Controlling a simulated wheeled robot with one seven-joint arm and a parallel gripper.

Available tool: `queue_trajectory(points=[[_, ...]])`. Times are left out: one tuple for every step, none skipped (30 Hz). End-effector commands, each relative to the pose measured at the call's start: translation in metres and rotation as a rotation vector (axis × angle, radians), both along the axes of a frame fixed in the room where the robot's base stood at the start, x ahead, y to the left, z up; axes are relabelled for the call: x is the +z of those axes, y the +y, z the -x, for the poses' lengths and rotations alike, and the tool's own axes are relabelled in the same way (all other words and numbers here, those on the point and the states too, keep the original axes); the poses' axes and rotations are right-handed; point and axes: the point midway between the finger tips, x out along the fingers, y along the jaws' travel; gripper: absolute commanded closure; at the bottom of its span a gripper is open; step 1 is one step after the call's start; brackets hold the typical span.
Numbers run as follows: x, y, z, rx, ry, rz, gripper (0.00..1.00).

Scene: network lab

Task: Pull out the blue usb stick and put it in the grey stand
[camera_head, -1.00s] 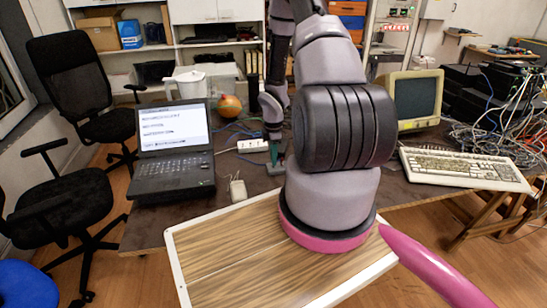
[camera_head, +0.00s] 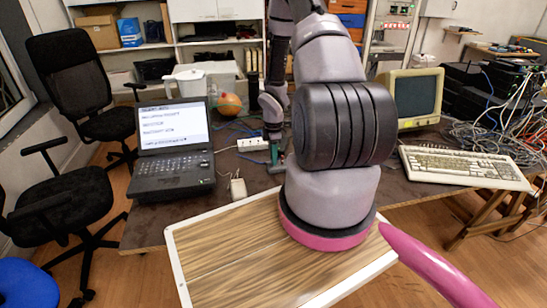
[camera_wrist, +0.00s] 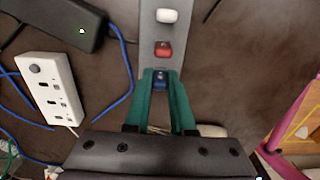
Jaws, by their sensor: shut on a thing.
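The grey stand (camera_wrist: 148,42) runs down from the top of the wrist view, with a white stick (camera_wrist: 167,15) and a red stick (camera_wrist: 163,50) upright in it. The blue usb stick (camera_wrist: 160,79) is at the stand's near end, between the green fingertips of my gripper (camera_wrist: 160,84). My gripper is shut on it. I cannot tell how deep the blue stick sits in the stand. In the head view, my gripper (camera_head: 274,154) points down at the table behind my arm, and the stand (camera_head: 275,168) shows only in part.
A white socket block (camera_wrist: 47,84), a black box (camera_wrist: 62,25) and blue cables lie left of the stand. On the table (camera_head: 215,222) stand a laptop (camera_head: 172,150), a computer mouse (camera_head: 238,187), a monitor (camera_head: 412,98) and a keyboard (camera_head: 465,167).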

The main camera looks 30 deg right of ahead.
Motion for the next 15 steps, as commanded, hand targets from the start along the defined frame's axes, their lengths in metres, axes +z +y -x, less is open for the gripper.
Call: queue_trajectory(points=[[0.0000,0.0000,0.0000,0.000,0.000,0.000,1.00],[-0.0001,0.0000,0.0000,0.000,0.000,0.000,1.00],[-0.0003,0.0000,0.0000,0.000,0.000,0.000,1.00],[-0.0005,0.0000,0.0000,0.000,0.000,0.000,1.00],[-0.0008,0.0000,0.0000,0.000,0.000,0.000,1.00],[-0.0013,0.0000,0.0000,0.000,0.000,0.000,1.00],[-0.0016,0.0001,0.0000,0.000,0.000,0.000,1.00],[-0.0021,0.0000,0.0000,0.000,0.000,0.000,1.00],[-0.0027,0.0001,0.0000,0.000,0.000,0.000,1.00],[-0.0031,0.0001,0.0000,0.000,0.000,0.000,1.00],[-0.0035,0.0001,0.0000,0.000,0.000,0.000,1.00],[-0.0041,0.0001,-0.0001,0.000,0.000,0.000,1.00],[-0.0046,0.0001,-0.0001,0.000,0.000,0.000,1.00],[-0.0050,0.0001,-0.0001,0.000,0.000,0.000,1.00],[-0.0053,0.0000,-0.0002,0.000,-0.001,0.000,0.74]])
